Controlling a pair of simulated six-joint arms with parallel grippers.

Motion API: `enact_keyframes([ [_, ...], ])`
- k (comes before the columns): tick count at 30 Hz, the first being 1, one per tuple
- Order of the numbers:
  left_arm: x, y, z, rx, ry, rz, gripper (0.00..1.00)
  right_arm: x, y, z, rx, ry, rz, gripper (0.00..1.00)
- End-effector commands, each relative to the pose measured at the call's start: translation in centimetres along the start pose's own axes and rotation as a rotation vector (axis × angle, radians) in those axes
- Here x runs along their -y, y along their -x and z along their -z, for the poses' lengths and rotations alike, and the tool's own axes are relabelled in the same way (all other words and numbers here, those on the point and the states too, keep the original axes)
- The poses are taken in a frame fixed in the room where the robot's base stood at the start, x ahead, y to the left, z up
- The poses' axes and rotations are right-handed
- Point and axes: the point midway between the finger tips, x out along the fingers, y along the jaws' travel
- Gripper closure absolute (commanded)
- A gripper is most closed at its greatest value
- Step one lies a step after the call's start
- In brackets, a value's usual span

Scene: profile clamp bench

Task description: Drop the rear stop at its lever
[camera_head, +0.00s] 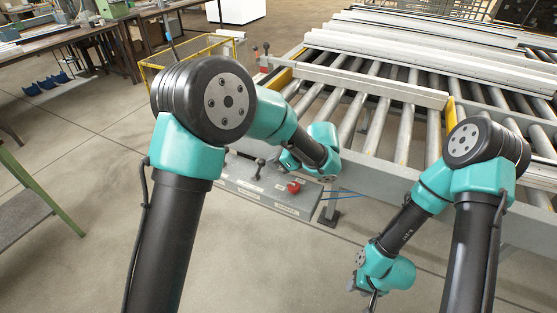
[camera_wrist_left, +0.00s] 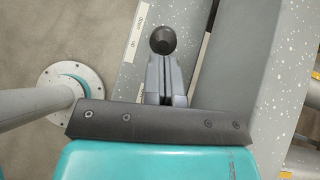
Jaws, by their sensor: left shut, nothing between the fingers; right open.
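A grey control box (camera_head: 265,197) sits low in front of the roller conveyor. A dark-knobbed lever (camera_head: 259,163) stands on it, beside my left wrist. In the left wrist view a round black lever knob (camera_wrist_left: 163,40) sits right at the tips of my left gripper (camera_wrist_left: 164,60). The gripper is shut with nothing between its fingers; whether it touches the knob I cannot tell. The head view does not show the left fingertips clearly. My right gripper (camera_head: 373,299) is open and empty, low at the bottom edge of the head view, with its fingers partly cut off.
A red button (camera_head: 293,187) is on the box, close to my left wrist. The roller conveyor (camera_head: 405,130) with a pale bar (camera_head: 375,88) across it lies behind. A yellow-framed cart (camera_head: 190,62) stands at the back left. The floor between my arms is mostly clear.

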Motion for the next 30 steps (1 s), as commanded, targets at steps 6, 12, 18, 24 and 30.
enact_keyframes([
  [6, 0.0, 0.0, 0.0, 0.0, 0.0, 0.0, 1.0, 0.0, 0.0, 0.0, 0.0, 0.0, 0.0, 0.57],
  [12, 0.0, -0.1, -0.2, -0.012, 0.001, -0.003, 1.0, 0.0, 0.0, 0.0, 0.0, 0.0, 0.0, 0.57],
  [18, -0.1, -0.5, -0.9, -0.046, 0.001, -0.012, 1.0, 0.0, 0.0, 0.0, 0.0, 0.0, 0.0, 0.57],
  [24, -0.1, -0.7, -1.2, -0.069, 0.0, -0.017, 1.0, 0.0, 0.0, 0.0, 0.0, 0.0, 0.0, 0.57],
  [30, -0.2, -1.1, -1.8, -0.095, 0.002, -0.024, 1.0, 0.0, 0.0, 0.0, 0.0, 0.0, 0.0, 0.57],
])
